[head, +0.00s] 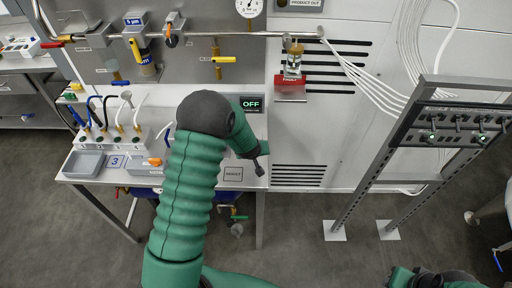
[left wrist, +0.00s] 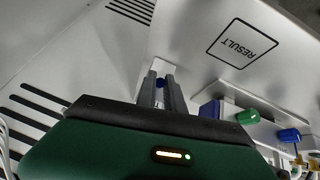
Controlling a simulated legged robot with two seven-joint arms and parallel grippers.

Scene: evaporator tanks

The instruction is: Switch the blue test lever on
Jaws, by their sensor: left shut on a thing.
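My left arm crosses the middle of the head view, and its gripper (head: 259,165) is at the right end of the bench, mostly hidden by my wrist. Most of the lever is hidden by the fingers. A display (head: 251,103) above reads OFF in green. My right gripper (head: 440,279) is at the bottom right edge of the head view, cut off, its fingers unclear.
The bench (head: 206,181) carries a grey tray (head: 84,163) and a RESULT square (head: 233,174). A metal frame with a switch panel (head: 459,123) stands at right. Open floor lies between.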

